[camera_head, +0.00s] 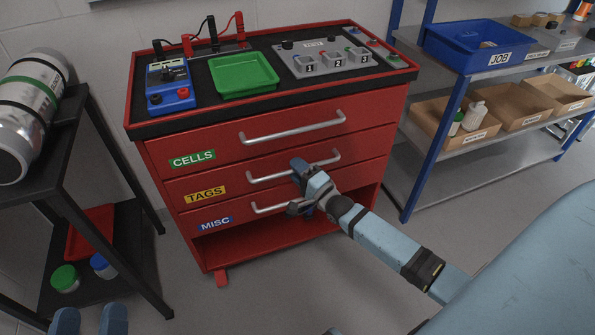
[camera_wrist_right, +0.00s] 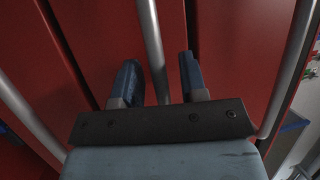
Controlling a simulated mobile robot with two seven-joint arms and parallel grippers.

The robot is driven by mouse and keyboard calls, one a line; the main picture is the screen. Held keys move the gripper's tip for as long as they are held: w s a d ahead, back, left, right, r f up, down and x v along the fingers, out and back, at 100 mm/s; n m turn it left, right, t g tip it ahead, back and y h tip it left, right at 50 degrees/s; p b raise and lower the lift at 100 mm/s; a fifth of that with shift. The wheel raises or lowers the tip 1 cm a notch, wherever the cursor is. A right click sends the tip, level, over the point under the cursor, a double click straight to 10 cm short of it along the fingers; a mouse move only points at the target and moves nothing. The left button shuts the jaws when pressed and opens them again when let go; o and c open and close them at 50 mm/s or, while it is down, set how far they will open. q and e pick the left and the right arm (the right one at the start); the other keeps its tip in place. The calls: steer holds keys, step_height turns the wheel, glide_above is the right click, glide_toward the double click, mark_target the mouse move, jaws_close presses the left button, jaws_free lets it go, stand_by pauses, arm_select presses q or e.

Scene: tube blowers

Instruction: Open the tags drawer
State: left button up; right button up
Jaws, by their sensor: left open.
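The tags drawer (camera_head: 228,191) is the middle drawer of the red cabinet, with a yellow TAGS label. It looks shut, its front in line with the drawers around it. Its silver bar handle (camera_head: 265,178) also shows in the right wrist view (camera_wrist_right: 152,45). My right gripper (camera_head: 300,187) is at this handle. In the right wrist view its two blue fingers (camera_wrist_right: 158,85) stand apart, one on each side of the bar, with gaps visible. My left gripper (camera_head: 89,322) is open and empty at the bottom left of the head view, away from the cabinet.
The cells drawer (camera_head: 220,151) is above and the misc drawer (camera_head: 240,215) below, both shut. A green tray (camera_head: 243,75) and a blue meter (camera_head: 170,88) sit on top. A black rack (camera_head: 110,150) stands left, grey shelves (camera_head: 480,140) right. Floor in front is clear.

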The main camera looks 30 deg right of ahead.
arm_select(q)
steer(key=shift+d+r, duration=0.1)
arm_select(e)
jaws_close()
steer(key=shift+s, duration=0.15)
arm_select(q)
steer(key=s+a+f+g+y+p, duration=0.2)
steer(key=a+f+g+y+p, duration=0.3)
steer(key=f+p, duration=0.5)
steer(key=shift+s+a+f+g+p, duration=0.2)
steer(key=shift+a+f+g+p, duration=0.25)
steer(key=shift+f+g, duration=0.35)
arm_select(e)
steer(key=s+a, duration=0.2)
steer(key=s, duration=0.8)
steer(key=s+a, duration=0.3)
steer(key=s, duration=0.7)
steer(key=shift+s, duration=0.4)
arm_select(q)
steer(key=shift+f, duration=0.1)
arm_select(e)
jaws_free()
